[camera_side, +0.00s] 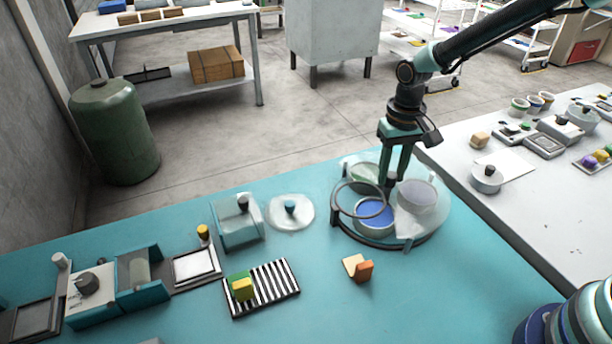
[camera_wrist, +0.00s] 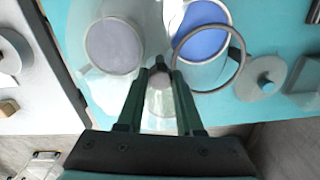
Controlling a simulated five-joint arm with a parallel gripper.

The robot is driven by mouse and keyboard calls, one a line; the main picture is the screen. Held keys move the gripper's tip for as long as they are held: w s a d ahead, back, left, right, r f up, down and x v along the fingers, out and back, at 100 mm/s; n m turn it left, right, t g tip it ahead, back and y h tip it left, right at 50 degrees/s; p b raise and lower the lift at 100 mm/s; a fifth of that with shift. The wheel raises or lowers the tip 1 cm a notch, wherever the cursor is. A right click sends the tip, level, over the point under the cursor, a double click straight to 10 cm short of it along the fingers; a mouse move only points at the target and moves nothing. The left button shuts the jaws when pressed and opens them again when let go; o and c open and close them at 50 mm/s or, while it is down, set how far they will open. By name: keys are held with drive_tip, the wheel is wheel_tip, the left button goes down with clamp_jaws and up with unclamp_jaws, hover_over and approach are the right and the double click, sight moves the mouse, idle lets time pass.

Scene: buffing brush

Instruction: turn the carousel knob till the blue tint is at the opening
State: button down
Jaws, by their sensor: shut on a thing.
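The round carousel (camera_side: 437,228) stands on the teal table and carries pots of tint. The blue tint (camera_side: 375,214) is at its front; it also shows in the wrist view (camera_wrist: 202,38). A grey ring (camera_side: 337,207) marks the opening and also shows in the wrist view (camera_wrist: 241,62). The ring overlaps the blue pot but is not centred on it in either view. A pale lilac-grey pot (camera_side: 418,194) is to the right, and a green pot (camera_side: 364,172) is behind. My gripper (camera_side: 391,182) points down at the carousel's centre, shut on the knob, which its fingers mostly hide.
A white table (camera_side: 550,220) with bowls stands right. Teal table between is clear.

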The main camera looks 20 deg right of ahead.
sight(391, 175)
drive_tip(key=m, duration=0.6)
drive_tip(key=shift+r, duration=0.1)
drive_tip(key=shift+m, duration=0.4)
idle(0.3)
drive_tip(key=c, duration=0.6)
unclamp_jaws()
drive_tip(key=shift+o, duration=0.2)
wheel_tip(391, 175, up, 12)
